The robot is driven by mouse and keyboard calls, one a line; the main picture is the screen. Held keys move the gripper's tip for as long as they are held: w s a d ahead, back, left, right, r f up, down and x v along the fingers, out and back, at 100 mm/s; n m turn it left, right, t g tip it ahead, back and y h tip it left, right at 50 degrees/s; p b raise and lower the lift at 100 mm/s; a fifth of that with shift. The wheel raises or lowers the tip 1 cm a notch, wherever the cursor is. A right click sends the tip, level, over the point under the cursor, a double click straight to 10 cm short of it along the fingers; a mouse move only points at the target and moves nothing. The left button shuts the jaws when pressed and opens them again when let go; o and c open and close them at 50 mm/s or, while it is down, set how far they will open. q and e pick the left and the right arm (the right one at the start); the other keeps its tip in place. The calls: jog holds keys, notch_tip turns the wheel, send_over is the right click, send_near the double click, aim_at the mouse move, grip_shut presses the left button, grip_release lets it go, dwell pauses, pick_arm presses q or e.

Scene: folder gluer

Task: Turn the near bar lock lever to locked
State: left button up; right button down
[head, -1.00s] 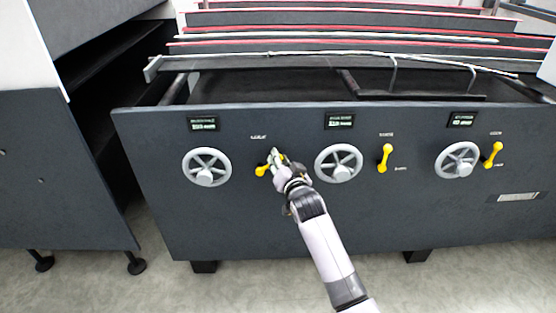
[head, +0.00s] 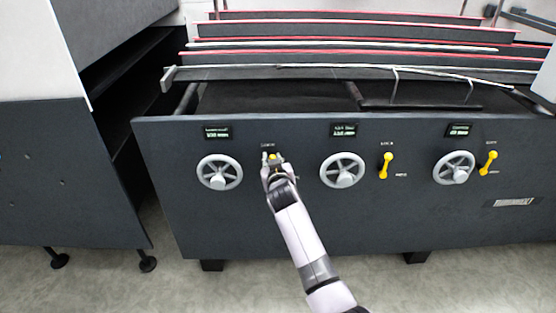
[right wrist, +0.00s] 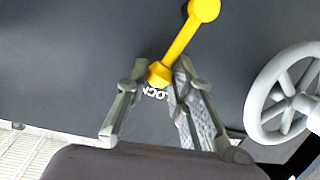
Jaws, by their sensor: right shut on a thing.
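The leftmost yellow lock lever (head: 273,157) is on the dark front panel, between the left and middle handwheels. In the right wrist view this yellow lever (right wrist: 180,45) has one rounded end between my fingertips, beside the white LOCK lettering (right wrist: 155,92). My right gripper (head: 271,158) is shut on that end and hides much of the lever in the head view. The right gripper (right wrist: 158,82) shows its two fingers on either side of the lever end. The lever points up towards its label. My left gripper is not in view.
The left handwheel (head: 220,172) and middle handwheel (head: 342,170) flank the held lever. Two more yellow levers (head: 386,166) (head: 488,163) and a right handwheel (head: 454,168) are further right. Small displays sit above the wheels. The panel below is clear.

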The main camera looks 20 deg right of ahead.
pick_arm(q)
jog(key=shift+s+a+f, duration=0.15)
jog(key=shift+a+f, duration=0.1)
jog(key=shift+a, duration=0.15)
pick_arm(e)
jog(key=shift+a+f+n+g+h, duration=0.35)
jog(key=shift+a+n+h, duration=0.2)
jog(key=shift+n, duration=0.35)
jog(key=shift+w+a, duration=0.1)
jog(key=c, duration=1.7)
grip_release()
jog(key=o, duration=0.3)
jog(key=shift+r, duration=0.2)
jog(key=shift+w+a+r, duration=0.1)
notch_tip(320, 180, up, 10)
